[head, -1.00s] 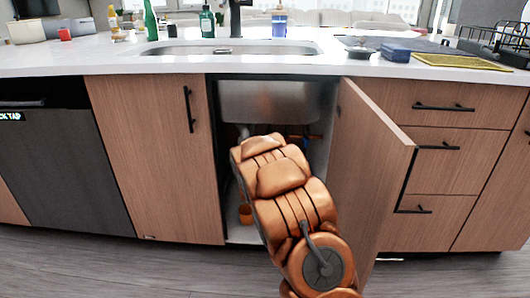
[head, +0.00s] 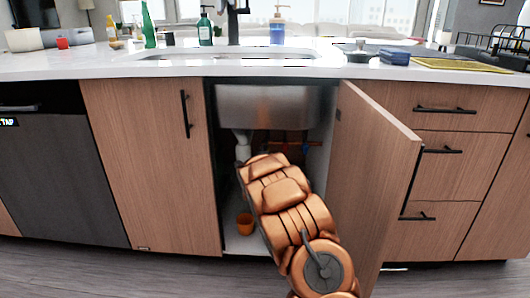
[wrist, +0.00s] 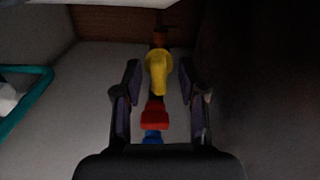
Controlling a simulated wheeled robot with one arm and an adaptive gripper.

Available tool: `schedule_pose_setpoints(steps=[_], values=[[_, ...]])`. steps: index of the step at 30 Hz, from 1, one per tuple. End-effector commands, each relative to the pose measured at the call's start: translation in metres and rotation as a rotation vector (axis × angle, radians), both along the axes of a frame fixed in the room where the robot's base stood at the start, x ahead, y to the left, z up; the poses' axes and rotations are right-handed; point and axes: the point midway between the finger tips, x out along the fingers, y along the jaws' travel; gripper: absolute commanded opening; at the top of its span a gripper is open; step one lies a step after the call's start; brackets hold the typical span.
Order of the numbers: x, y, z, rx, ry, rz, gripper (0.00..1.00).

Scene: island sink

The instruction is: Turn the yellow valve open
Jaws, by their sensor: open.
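The yellow valve (wrist: 157,72) shows in the wrist view, on a pipe at the back of the open sink cabinet. My gripper (wrist: 160,64) is open, with one finger on each side of the yellow valve in the picture. Gaps show between the valve and both fingers, and I cannot tell the depth between them. A red valve (wrist: 154,115) and a blue piece (wrist: 153,137) show below it. In the head view my arm reaches into the cabinet and hides my gripper; the yellow valve is not visible there.
The open cabinet door (head: 371,180) stands right of my arm. The sink basin (head: 275,107) hangs above, and a white drain pipe (head: 242,146) is to the left. An orange cup (head: 245,223) stands on the cabinet floor.

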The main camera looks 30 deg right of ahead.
Motion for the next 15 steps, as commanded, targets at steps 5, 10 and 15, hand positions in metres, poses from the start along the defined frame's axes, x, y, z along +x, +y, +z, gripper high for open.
schedule_pose_setpoints(steps=[5,10,15], values=[[0.0068,-0.0033,-0.0025,0.001,0.005,0.003,0.41],[0.0087,-0.0046,-0.0022,0.002,0.006,0.003,0.41],[0.0086,-0.0047,-0.0019,0.001,0.005,0.003,0.41]])
